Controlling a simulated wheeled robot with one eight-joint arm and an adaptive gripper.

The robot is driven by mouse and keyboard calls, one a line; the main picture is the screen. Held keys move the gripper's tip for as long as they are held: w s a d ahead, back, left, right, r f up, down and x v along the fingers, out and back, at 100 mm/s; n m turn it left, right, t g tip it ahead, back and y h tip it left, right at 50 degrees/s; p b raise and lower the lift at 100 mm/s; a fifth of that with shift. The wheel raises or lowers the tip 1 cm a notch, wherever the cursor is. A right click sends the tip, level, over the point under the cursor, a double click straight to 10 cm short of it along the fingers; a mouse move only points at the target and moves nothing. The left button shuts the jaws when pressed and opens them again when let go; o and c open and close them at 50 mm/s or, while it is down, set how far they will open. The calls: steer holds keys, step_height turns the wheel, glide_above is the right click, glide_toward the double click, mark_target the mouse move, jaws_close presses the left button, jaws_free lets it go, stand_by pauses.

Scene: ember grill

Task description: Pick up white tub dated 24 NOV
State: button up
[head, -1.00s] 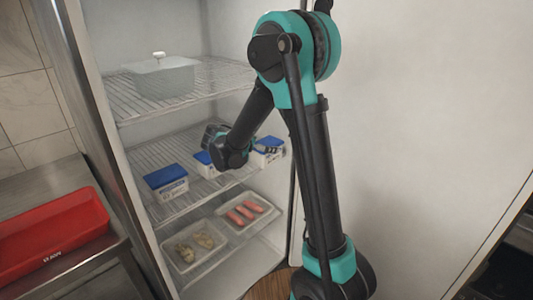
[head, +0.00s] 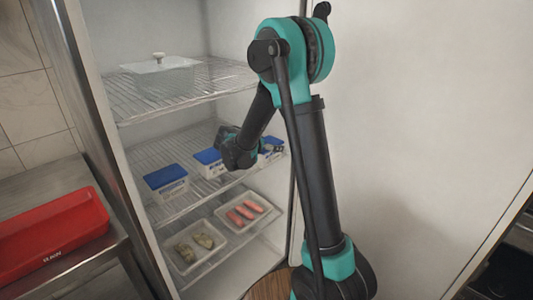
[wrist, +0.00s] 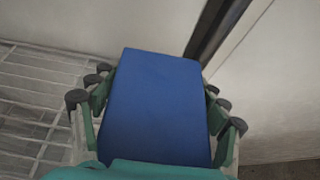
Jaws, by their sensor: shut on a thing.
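Three white tubs with blue lids stand on the middle wire shelf: a left tub (head: 166,181), a middle tub (head: 209,162) and a right tub (head: 276,144). The lettering on them is too small to read, so I cannot tell which is dated 24 NOV. My gripper (head: 262,151) is at the right tub and partly hides it. In the wrist view my gripper (wrist: 157,111) has its fingers on both sides of a blue lid (wrist: 155,105), shut on that tub. I cannot tell whether the tub is clear of the shelf.
A lidded pale container (head: 160,76) stands on the upper shelf. Two trays below hold sausages (head: 243,213) and brownish food pieces (head: 194,247). A red tray (head: 50,243) lies on the counter at left. The cabinet's right edge (wrist: 215,30) is close beside the held tub.

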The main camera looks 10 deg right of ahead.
steer(key=c, duration=0.7)
